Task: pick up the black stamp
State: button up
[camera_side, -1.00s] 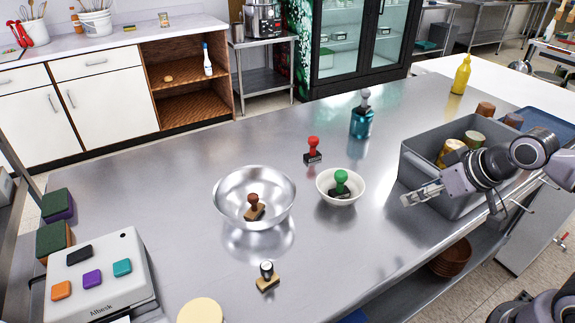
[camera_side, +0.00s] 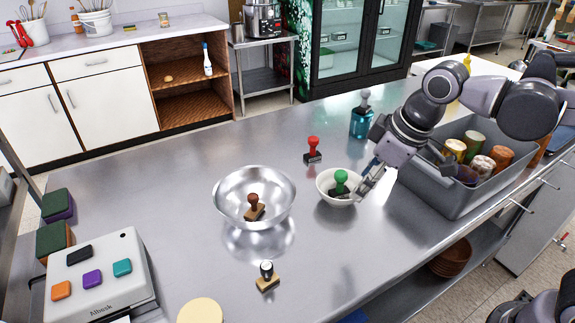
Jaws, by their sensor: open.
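A stamp with a black knob handle and a wooden base (camera_side: 267,277) stands on the steel counter (camera_side: 200,150), in front of the metal bowl (camera_side: 230,211). My gripper (camera_side: 364,190) is open and empty, at the right rim of the small white bowl (camera_side: 333,198). It is to the right of and farther back than the black stamp, well apart from it. A green stamp (camera_side: 341,181) sits in the white bowl, and a brown stamp (camera_side: 254,207) sits in the metal bowl. A red stamp (camera_side: 313,149) stands behind them.
A grey bin (camera_side: 457,201) holding several cans stands at the right under my arm. A teal bottle (camera_side: 361,122) stands behind the white bowl. A white device with coloured buttons (camera_side: 100,275) is at the front left. A round yellowish disc (camera_side: 200,311) lies at the front edge.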

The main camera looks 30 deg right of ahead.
jog(key=w+a+n+g, duration=0.2)
jog(key=a+n, duration=0.2)
jog(key=a, duration=0.6)
jog(key=n+g+h, duration=0.1)
jog(key=n+g, duration=0.1)
jog(key=n, duration=0.3)
send_near(266, 266)
jog(key=shift+w+a, duration=0.15)
jog(key=shift+w, duration=0.15)
jog(key=shift+f, duration=0.4)
notch_tip(266, 266, down, 4)
jog(key=shift+f, duration=0.1)
jog(key=shift+s+f, duration=0.15)
jog(key=shift+f, duration=1.3)
jog(key=shift+s+f, duration=0.15)
jog(key=shift+f, duration=1.3)
grip_shut()
